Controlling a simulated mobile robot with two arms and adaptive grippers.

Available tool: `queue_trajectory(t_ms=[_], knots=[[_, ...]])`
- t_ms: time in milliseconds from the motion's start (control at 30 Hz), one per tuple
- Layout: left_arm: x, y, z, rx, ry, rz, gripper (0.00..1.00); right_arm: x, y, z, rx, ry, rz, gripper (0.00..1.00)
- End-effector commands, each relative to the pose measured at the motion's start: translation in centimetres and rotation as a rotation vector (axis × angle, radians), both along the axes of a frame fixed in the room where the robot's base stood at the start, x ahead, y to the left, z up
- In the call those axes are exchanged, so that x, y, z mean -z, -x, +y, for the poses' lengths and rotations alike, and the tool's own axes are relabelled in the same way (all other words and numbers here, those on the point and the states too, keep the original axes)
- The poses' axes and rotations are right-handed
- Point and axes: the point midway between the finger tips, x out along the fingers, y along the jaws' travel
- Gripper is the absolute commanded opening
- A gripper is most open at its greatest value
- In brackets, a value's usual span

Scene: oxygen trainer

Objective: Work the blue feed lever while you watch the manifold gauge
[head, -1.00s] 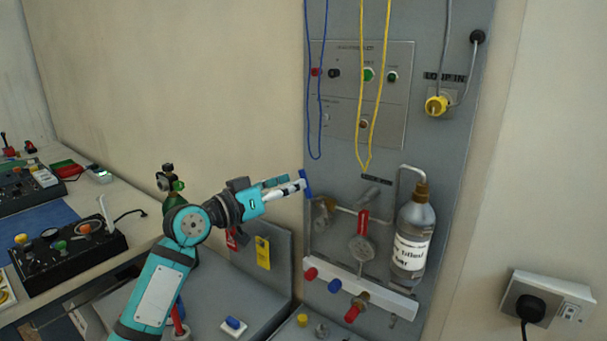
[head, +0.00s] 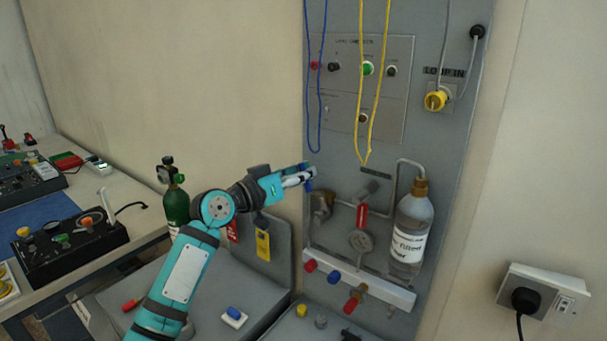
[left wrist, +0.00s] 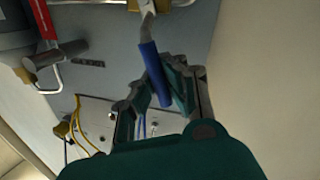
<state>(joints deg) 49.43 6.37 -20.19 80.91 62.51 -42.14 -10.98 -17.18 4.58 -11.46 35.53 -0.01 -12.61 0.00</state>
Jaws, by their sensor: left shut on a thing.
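The blue feed lever (head: 309,171) is at the left edge of the grey wall panel, above a brass-coloured valve body (head: 321,207). My left gripper (head: 305,176) is shut on it. In the left wrist view the blue lever sleeve (left wrist: 154,72) runs between the fingers (left wrist: 162,100), on a bent metal stem. My right gripper does not show.
A labelled bottle (head: 411,232) hangs right of the gauge. Blue (head: 321,120) and yellow (head: 378,110) cords hang in front of the panel above. Red and blue knobs line a white rail (head: 385,290) below. A green cylinder (head: 176,206) stands behind my left arm.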

Motion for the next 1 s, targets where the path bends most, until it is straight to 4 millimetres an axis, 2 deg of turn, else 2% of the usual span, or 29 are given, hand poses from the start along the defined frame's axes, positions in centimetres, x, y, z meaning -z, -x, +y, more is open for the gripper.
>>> queue_trajectory(t_ms=[600,733,900,1000], knots=[[0.2,0.1,-0.1,0.002,-0.011,-0.004,0.00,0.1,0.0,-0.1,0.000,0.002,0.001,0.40],[0.0,0.7,-0.9,0.002,-0.129,-0.090,0.00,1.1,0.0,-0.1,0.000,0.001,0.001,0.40],[-0.2,1.5,-2.0,0.002,-0.281,-0.195,0.00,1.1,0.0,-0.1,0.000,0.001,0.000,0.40],[-0.1,1.6,-2.2,0.002,-0.304,-0.212,0.00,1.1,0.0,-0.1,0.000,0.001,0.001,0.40]])
